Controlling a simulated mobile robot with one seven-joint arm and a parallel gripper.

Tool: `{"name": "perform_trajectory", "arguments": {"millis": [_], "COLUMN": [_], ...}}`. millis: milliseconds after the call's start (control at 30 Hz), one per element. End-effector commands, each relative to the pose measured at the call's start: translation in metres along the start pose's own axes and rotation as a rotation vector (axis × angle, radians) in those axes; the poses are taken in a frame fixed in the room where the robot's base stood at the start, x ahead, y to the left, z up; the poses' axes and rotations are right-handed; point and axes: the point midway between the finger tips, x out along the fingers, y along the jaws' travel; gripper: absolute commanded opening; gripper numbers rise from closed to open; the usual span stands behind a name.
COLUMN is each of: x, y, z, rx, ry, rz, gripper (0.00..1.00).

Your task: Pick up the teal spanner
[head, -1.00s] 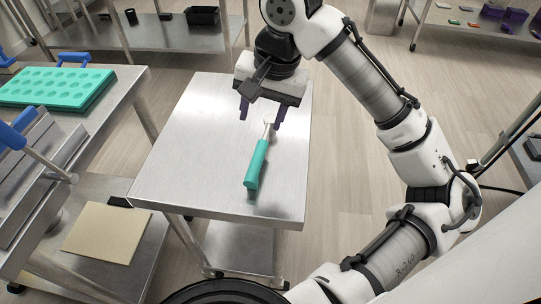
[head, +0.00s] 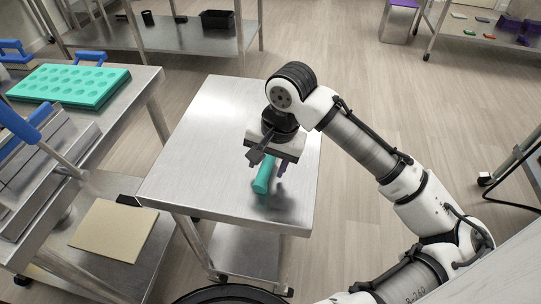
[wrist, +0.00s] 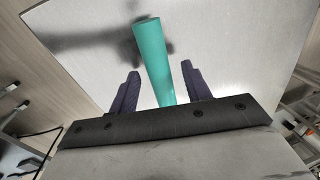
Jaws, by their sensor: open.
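The teal spanner (head: 263,177) lies on the steel table (head: 190,170). In the head view its teal handle shows below my gripper and the rest is hidden behind the gripper. My gripper (head: 267,168) is open above the handle, fingers pointing down. In the wrist view the teal handle (wrist: 154,58) runs between the two dark purple fingers of my gripper (wrist: 158,88), with a gap on either side. The spanner's metal head is out of sight there. I cannot tell the exact height of the fingertips over the table.
A second steel table at the left carries a teal mould tray (head: 72,84) and a machine with blue handles (head: 20,125). A beige board (head: 112,230) lies on a lower shelf. A black bin (head: 217,20) stands at the back. The left part of the spanner's table is clear.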

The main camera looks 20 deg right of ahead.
Motion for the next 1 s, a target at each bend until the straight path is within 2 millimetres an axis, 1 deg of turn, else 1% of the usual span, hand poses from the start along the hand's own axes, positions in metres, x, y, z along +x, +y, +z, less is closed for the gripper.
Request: {"name": "perform_trajectory", "arguments": {"millis": [33,133,367,467,733,1000], "x": [0.0069,0.0142,0.0155,0.0154,0.0152,0.0147], "y": [-0.0001,-0.0003,-0.0004,-0.0004,-0.0004,-0.0005], "z": [0.0005,0.0003,0.0001,0.0001,0.0001,-0.0001], "rx": [0.0,-0.001,-0.001,-0.001,-0.001,-0.001], "ry": [-0.002,-0.001,0.0,0.0,0.0,0.001], "rz": [0.0,0.0,-0.001,-0.001,-0.001,-0.001], "gripper": [0.48,0.48,0.48,0.36,0.01,0.0]}}
